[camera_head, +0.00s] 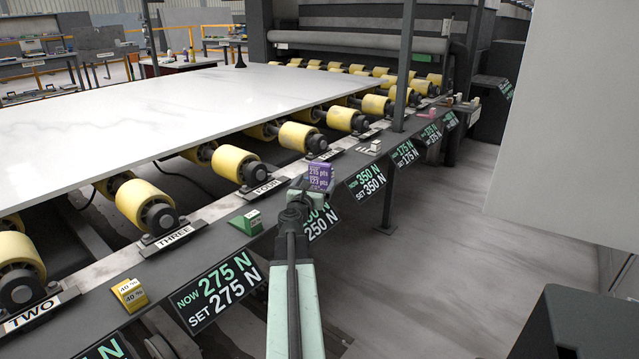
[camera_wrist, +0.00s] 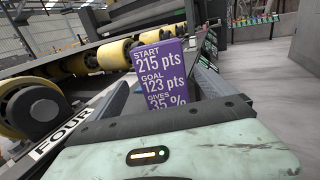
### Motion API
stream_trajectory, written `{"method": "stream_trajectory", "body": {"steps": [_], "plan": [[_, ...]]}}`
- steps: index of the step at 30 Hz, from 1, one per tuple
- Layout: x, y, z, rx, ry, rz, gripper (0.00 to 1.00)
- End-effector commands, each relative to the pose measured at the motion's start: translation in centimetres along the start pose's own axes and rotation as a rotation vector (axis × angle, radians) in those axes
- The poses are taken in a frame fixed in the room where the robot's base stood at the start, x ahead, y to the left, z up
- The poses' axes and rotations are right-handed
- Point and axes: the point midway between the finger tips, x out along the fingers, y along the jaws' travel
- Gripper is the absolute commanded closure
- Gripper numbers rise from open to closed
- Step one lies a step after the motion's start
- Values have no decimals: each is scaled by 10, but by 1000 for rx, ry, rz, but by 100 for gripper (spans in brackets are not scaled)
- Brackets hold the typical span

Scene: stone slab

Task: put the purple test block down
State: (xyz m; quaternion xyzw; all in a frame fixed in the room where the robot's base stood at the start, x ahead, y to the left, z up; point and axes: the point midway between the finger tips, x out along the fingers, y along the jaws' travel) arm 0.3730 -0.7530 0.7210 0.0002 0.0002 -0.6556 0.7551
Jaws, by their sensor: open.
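The purple test block (camera_head: 320,176) stands upright on the dark rail ledge, near the roller plate marked FOUR. In the wrist view the purple test block (camera_wrist: 164,72) shows white text: START 215 pts, GOAL 123 pts, GIVES 35 %. My gripper (camera_head: 306,192) is at the near side of the block in the head view. In the wrist view my gripper (camera_wrist: 170,98) is open, with a jaw on each side of the block's lower part. The gripper's body hides the block's base, so I cannot see its contact with the ledge.
A green wedge block (camera_head: 246,222) and a yellow block (camera_head: 130,294) sit on the ledge to the left. A pale block (camera_head: 368,148) sits further along. Yellow rollers (camera_head: 238,164) carry a white stone slab (camera_head: 150,110). Grey floor (camera_head: 430,260) is clear at right.

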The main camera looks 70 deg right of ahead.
Motion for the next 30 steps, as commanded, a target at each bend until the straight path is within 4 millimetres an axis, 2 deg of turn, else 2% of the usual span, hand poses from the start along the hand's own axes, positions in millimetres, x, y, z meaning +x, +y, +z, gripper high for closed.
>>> {"method": "stream_trajectory", "body": {"steps": [6, 12, 20, 27, 30], "plan": [[23, -1, 1, 0, 0, -2, 6], [31, -2, 1, 0, 0, -2, 6], [75, -4, 2, 0, 0, -3, 6], [76, -5, 2, 0, 0, -2, 6], [76, -6, 2, 0, 0, -3, 34]]}}
